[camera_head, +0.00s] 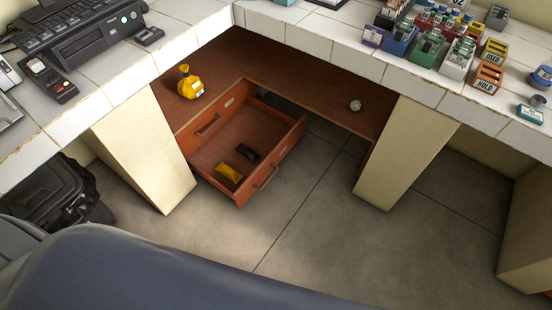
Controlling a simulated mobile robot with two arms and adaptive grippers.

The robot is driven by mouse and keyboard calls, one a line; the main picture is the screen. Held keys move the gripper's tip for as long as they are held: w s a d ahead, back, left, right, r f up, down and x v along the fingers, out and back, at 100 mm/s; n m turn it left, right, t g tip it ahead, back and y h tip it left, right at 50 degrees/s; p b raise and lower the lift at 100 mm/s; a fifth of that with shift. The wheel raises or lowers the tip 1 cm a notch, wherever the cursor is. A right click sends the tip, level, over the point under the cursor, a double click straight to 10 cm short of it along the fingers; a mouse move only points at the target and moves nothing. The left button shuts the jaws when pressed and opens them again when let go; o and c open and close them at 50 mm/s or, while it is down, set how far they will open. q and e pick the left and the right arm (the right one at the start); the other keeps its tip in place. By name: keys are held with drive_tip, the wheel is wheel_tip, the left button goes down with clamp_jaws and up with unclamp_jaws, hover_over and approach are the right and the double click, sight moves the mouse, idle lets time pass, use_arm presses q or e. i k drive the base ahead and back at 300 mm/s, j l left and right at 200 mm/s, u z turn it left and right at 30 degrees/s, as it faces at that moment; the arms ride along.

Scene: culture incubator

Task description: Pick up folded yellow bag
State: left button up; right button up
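A small flat yellow item (229,172), which looks like the folded yellow bag, lies in an open brown wooden drawer (205,160), near its front left corner. A dark folded item (248,153) lies just behind it to the right, also in the drawer. A separate, fuller yellow bag with a gathered, tied top (189,84) stands upright on the brown shelf behind the drawer. Neither of my grippers is in view.
White tiled counters overhang the drawer; the left one holds a black machine (100,38), the right one several coloured racks (428,47). Cream supports (140,145) (405,150) flank the opening. A black case (50,190) sits at left. A blue-grey rounded surface (130,270) fills the bottom left.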

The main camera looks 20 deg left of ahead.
sight(231, 174)
drive_tip(key=k+j+u, duration=0.1)
drive_tip(key=u, duration=0.75)
